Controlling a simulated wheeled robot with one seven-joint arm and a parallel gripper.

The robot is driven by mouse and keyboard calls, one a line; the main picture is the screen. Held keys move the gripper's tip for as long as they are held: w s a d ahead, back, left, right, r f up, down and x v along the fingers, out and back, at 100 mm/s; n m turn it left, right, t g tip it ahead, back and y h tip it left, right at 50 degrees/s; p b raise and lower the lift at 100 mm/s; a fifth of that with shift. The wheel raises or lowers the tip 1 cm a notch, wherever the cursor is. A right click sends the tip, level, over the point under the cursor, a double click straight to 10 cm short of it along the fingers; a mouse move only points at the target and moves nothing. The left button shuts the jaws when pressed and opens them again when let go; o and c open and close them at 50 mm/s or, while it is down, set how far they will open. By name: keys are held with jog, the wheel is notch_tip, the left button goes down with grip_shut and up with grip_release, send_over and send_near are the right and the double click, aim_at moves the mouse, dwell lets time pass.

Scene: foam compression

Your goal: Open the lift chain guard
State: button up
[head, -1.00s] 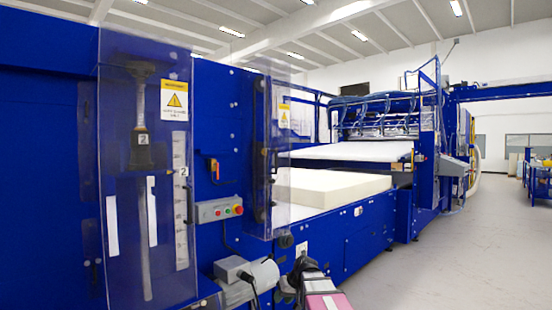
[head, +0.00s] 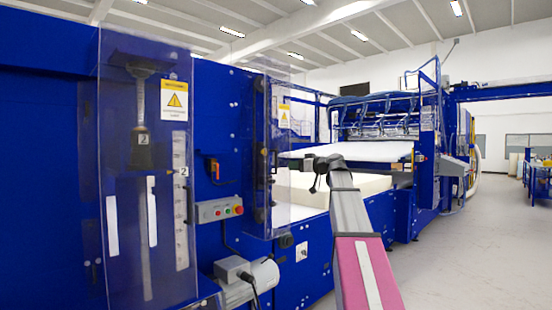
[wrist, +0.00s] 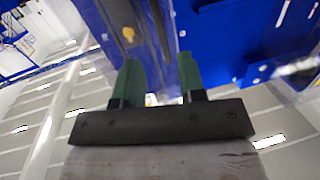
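Two clear plastic guards are on the blue machine in the head view. The larger guard (head: 120,215) at left covers a vertical rod, with a yellow warning label on it. The narrower guard (head: 293,190) stands right of the control buttons, over a vertical strip of dark parts; both look closed. I cannot tell for certain which is the lift chain guard. My gripper (head: 318,168) is raised just right of the narrower guard in the head view. In the wrist view my gripper (wrist: 160,80) has its two green fingers apart with nothing held, below a blue upright with dark vertical parts.
A white foam block (head: 370,186) lies on the machine bed behind my arm. A control box with buttons (head: 219,210) and a grey motor (head: 252,280) stick out from the machine front. The grey floor (head: 490,260) at right is clear.

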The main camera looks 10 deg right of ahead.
notch_tip(320, 180, up, 4)
send_over(276, 172)
jog(key=shift+w+f+n, duration=0.1)
jog(key=shift+w+n, duration=0.2)
dwell(0.3)
grip_shut()
